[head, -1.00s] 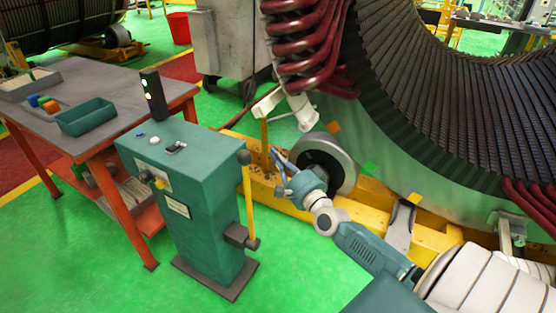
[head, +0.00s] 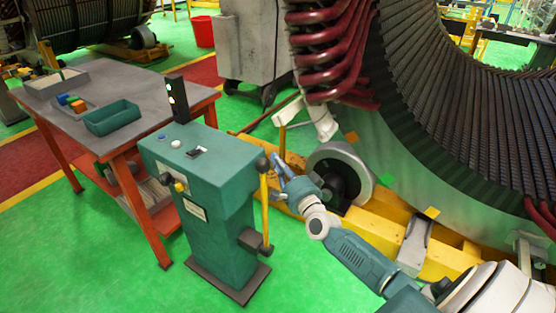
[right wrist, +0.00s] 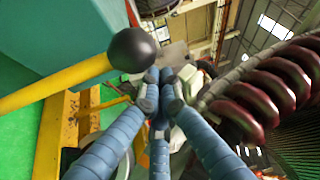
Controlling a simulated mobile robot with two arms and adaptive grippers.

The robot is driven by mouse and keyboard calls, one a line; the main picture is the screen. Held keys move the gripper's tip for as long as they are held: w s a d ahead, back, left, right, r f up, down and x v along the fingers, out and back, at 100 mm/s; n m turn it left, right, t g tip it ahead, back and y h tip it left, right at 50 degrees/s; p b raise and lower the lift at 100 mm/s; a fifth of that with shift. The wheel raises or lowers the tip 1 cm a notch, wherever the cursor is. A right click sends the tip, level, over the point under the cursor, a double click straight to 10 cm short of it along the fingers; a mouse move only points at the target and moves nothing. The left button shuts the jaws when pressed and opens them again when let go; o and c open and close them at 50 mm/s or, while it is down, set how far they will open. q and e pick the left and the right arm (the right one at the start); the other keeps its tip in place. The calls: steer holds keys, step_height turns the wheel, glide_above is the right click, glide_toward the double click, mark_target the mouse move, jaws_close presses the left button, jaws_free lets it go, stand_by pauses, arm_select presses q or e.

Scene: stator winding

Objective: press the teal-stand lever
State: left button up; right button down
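The teal stand (head: 205,220) stands upright on the green floor, left of my right arm. Its lever (head: 264,203) is a yellow rod with a black ball knob, upright on the stand's right side. In the right wrist view the rod (right wrist: 55,88) comes in from the left and the knob (right wrist: 131,49) is close to the fingertips. My right gripper (head: 279,166) is just right of the knob. Its blue fingers converge with tips together (right wrist: 160,76) and nothing visible between them. Contact with the knob cannot be told. My left gripper is not in view.
A table (head: 66,110) with a green tray (head: 112,118) stands left of the stand. A yellow beam (head: 370,230) and a grey wheel (head: 362,165) lie close behind my right arm. The large stator (head: 440,150) fills the right. Green floor is clear in front.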

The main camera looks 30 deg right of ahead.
arm_select(q)
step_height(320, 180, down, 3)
steer(key=b, duration=0.2)
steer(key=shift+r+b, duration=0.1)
steer(key=shift+b, duration=0.25)
arm_select(e)
steer(key=s+a+f+n, duration=0.1)
steer(key=s+a, duration=0.2)
steer(key=a, duration=0.4)
steer(key=s+a+f+n+t, duration=0.1)
steer(key=s+a+f+n, duration=0.1)
steer(key=a, duration=0.6)
steer(key=s+a+f+n+t+y, duration=0.1)
steer(key=s+a+n, duration=0.1)
steer(key=s+a, duration=0.2)
steer(key=a, duration=0.3)
steer(key=shift+s+a+f, duration=0.15)
steer(key=shift+f, duration=0.25)
